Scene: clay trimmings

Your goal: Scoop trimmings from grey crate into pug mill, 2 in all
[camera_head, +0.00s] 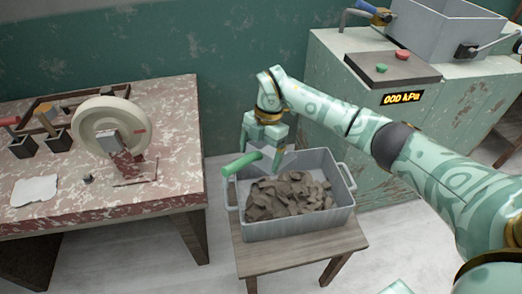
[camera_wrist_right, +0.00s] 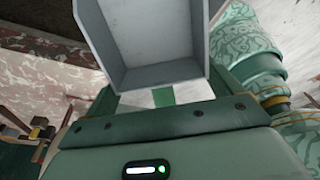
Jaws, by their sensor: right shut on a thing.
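The grey crate (camera_head: 290,229) holds a heap of brown-grey clay trimmings (camera_head: 290,195). My right gripper (camera_head: 262,150) is over the crate's back left part, shut on the green handle of a scoop (camera_head: 241,164). The scoop's grey pan is partly hidden by the gripper in the head view. In the right wrist view the scoop's pan (camera_wrist_right: 150,45) looks bare inside. The pug mill (camera_head: 335,95) is the worn green cabinet at right, with a grey hopper (camera_head: 440,38) on top and a display reading 000 kPa. My left gripper is not in view.
The crate stands on a small wooden stool (camera_head: 270,262). At left is a red-and-white worn table (camera_head: 175,180) with a cream wheel device (camera_head: 88,128), dark pots and a white cloth (camera_head: 34,190). The mill carries red and green buttons and a blue-handled lever.

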